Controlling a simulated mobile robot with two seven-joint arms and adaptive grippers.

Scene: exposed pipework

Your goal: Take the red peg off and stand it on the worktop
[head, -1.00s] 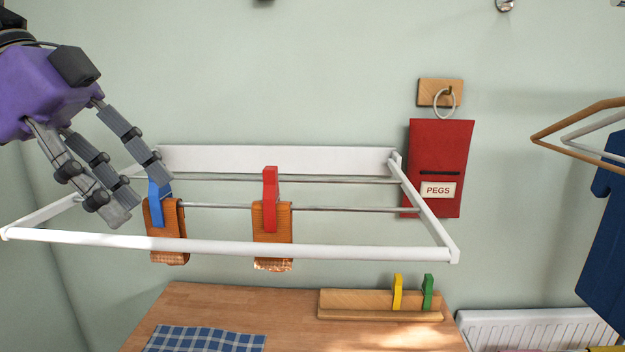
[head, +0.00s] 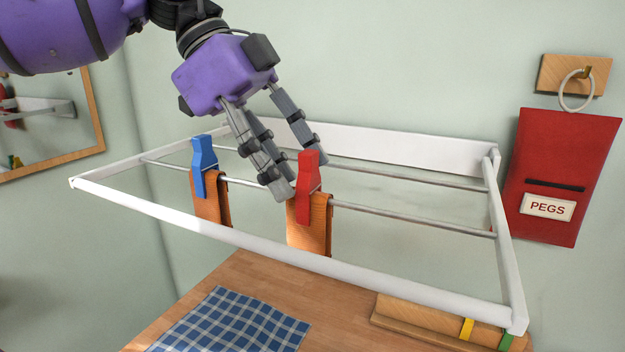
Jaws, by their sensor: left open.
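The red peg (head: 308,187) is clipped upright over an orange-brown cloth (head: 318,235) on the front rail of the white wall rack (head: 300,262). My left gripper (head: 299,172) comes down from the upper left and is open, its fingers at the red peg's upper part. One finger is left of the peg and another is behind it. I cannot tell whether they touch it. The wooden worktop (head: 240,275) lies below the rack. My right gripper is not in view.
A blue peg (head: 203,168) holds another cloth (head: 211,208) to the left. A checked cloth (head: 230,322) covers part of the worktop. A wooden block (head: 430,315) with a yellow peg (head: 466,329) and a green peg (head: 506,341) stands at right. A red PEGS bag (head: 560,180) hangs on the wall.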

